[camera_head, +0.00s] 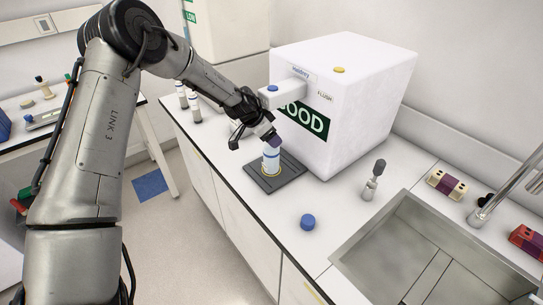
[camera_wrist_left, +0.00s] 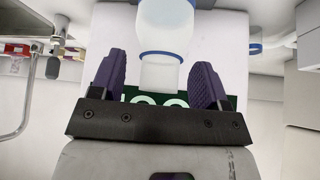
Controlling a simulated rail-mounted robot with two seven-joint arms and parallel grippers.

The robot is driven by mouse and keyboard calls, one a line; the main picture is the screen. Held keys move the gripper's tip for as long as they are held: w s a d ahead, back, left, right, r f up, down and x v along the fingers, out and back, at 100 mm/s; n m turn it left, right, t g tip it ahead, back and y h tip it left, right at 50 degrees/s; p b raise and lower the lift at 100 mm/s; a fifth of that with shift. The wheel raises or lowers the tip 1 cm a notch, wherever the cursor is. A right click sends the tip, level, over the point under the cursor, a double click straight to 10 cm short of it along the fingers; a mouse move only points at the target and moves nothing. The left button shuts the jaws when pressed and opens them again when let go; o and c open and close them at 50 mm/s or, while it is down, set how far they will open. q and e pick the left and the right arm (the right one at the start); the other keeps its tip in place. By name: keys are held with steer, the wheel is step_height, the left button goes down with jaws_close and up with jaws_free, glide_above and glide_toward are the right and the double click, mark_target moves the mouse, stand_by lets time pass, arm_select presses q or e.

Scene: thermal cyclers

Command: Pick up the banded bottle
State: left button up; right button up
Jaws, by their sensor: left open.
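A white bottle with a blue band (camera_head: 271,160) stands upright on a dark square pad (camera_head: 262,183) on the counter, in front of the white box-shaped machine. It also shows in the left wrist view (camera_wrist_left: 165,28), with its narrower part lying between the two finger lines. My left gripper (camera_head: 270,138) is open at the top of this bottle, and its purple fingers (camera_wrist_left: 161,80) stand apart on either side. I cannot tell whether a finger touches the bottle; the gripper hides part of its top in the head view. My right gripper is not in view.
The white machine (camera_head: 345,100) stands close behind the bottle. Two other bottles with blue markings (camera_head: 195,107) stand farther back left. A blue cap (camera_head: 308,222) lies in front right, a small grey-topped bottle (camera_head: 371,185) near the sink (camera_head: 348,272). The counter between is clear.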

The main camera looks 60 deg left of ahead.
arm_select(q)
steer(key=shift+f, duration=0.2)
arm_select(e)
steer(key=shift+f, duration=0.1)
arm_select(q)
steer(key=shift+c, duration=0.2)
jaws_close()
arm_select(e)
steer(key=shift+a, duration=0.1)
arm_select(q)
steer(key=shift+r, duration=0.1)
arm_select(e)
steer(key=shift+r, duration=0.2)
